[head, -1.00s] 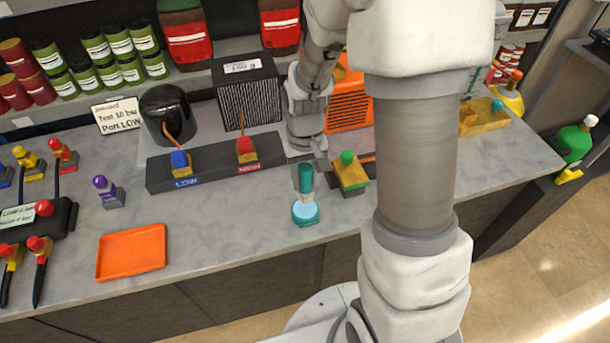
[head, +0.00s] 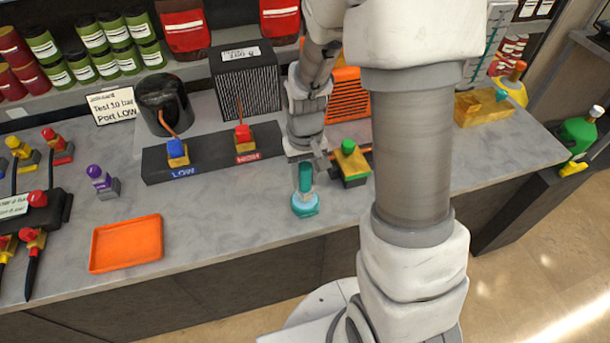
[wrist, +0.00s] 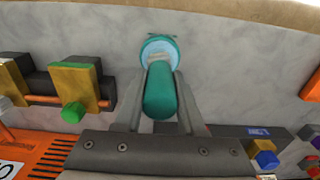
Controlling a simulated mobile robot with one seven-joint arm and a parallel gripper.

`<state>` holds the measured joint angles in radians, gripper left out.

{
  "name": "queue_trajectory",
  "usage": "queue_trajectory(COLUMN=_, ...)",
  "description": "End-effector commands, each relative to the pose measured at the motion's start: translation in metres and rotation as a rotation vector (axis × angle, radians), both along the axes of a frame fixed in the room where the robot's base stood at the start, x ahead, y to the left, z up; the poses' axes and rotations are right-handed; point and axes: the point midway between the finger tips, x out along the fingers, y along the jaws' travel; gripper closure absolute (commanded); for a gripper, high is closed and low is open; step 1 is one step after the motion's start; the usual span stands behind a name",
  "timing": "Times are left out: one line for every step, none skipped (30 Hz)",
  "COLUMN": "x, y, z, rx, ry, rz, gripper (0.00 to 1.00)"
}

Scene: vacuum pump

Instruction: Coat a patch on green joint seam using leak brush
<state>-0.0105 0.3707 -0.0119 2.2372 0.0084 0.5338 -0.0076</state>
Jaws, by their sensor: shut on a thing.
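The leak brush has a teal handle (head: 305,176), which stands in a small round teal pot (head: 305,206) with light blue inside. My gripper (wrist: 158,76) is shut on the teal handle, with one finger on each side. The brush's lower end is hidden in the pot. The pot (wrist: 160,48) also shows in the wrist view, just beyond the fingertips. The green joint (head: 349,165) is a yellow block with a green top and a copper pipe. It sits just right of my gripper in the head view and to the left in the wrist view (wrist: 75,84).
A dark manifold (head: 213,155) with blue LOW and red HIGH valves stands left of my gripper. An orange machine (head: 348,98) stands behind. An orange tray (head: 125,243) lies at the front left. The counter between tray and pot is clear.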

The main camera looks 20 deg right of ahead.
Motion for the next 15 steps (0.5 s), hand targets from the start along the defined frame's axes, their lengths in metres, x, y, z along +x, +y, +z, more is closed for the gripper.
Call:
queue_trajectory(x=0.0002, y=0.0000, z=0.0002, rx=0.000, ry=-0.001, rz=0.000, gripper=1.00)
queue_trajectory(x=0.0002, y=0.0000, z=0.0001, rx=0.000, ry=-0.001, rz=0.000, gripper=1.00)
queue_trajectory(x=0.0002, y=0.0000, z=-0.0001, rx=0.000, ry=-0.001, rz=0.000, gripper=1.00)
queue_trajectory(x=0.0002, y=0.0000, z=-0.0004, rx=0.000, ry=-0.001, rz=0.000, gripper=1.00)
queue_trajectory(x=0.0002, y=0.0000, z=-0.0006, rx=0.000, ry=-0.001, rz=0.000, gripper=1.00)
queue_trajectory(x=0.0002, y=0.0000, z=-0.0011, rx=0.000, ry=-0.001, rz=0.000, gripper=1.00)
queue_trajectory(x=0.0002, y=0.0000, z=-0.0014, rx=0.000, ry=-0.001, rz=0.000, gripper=1.00)
queue_trajectory(x=0.0002, y=0.0000, z=-0.0018, rx=0.000, ry=-0.001, rz=0.000, gripper=1.00)
queue_trajectory(x=0.0002, y=0.0000, z=-0.0024, rx=0.000, ry=-0.001, rz=0.000, gripper=1.00)
queue_trajectory(x=0.0002, y=0.0000, z=-0.0028, rx=0.000, ry=-0.001, rz=0.000, gripper=1.00)
queue_trajectory(x=0.0002, y=0.0000, z=-0.0032, rx=0.000, ry=-0.001, rz=0.000, gripper=1.00)
queue_trajectory(x=0.0002, y=0.0000, z=-0.0037, rx=0.000, ry=0.000, rz=0.000, gripper=1.00)
queue_trajectory(x=0.0002, y=0.0000, z=-0.0040, rx=0.000, ry=0.000, rz=0.000, gripper=1.00)
queue_trajectory(x=0.0002, y=0.0000, z=-0.0044, rx=0.000, ry=0.000, rz=0.000, gripper=1.00)
queue_trajectory(x=0.0002, y=0.0000, z=-0.0049, rx=0.000, ry=0.000, rz=0.000, gripper=1.00)
